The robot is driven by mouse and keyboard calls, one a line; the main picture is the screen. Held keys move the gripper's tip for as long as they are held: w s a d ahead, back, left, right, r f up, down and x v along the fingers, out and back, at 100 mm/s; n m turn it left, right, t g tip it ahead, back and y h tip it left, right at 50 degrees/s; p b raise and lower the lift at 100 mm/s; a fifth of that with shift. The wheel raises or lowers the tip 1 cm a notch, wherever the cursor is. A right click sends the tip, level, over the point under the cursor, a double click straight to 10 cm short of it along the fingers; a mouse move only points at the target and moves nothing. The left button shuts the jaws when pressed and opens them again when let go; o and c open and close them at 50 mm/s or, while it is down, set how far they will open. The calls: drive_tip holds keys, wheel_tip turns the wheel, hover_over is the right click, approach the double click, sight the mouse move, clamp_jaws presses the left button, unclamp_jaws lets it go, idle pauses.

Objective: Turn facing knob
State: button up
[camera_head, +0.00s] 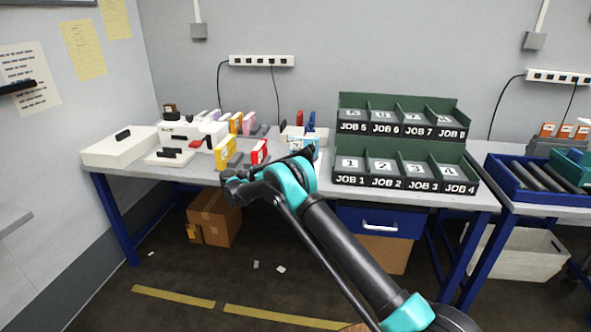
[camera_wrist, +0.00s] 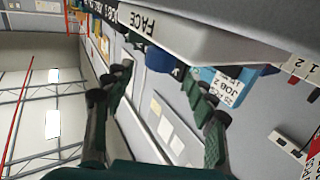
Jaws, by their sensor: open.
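In the wrist view, a white housing (camera_wrist: 215,40) carries a label reading FACE (camera_wrist: 137,20). In the head view, my gripper (camera_head: 232,182) is at the front edge of the bench, below and right of the white machine (camera_head: 190,132). The knob cannot be made out in the head view.
The bench (camera_head: 150,173) holds a white box (camera_head: 120,148) at left, yellow and red cartons (camera_head: 226,152) near my gripper, and green JOB bins (camera_head: 405,172) at right. A cardboard box (camera_head: 213,218) stands on the floor below. The floor before the bench is mostly clear.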

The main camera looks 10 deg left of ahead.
drive_tip(key=v, duration=0.6)
drive_tip(key=shift+s+a, duration=0.15)
drive_tip(key=shift+a, duration=0.05)
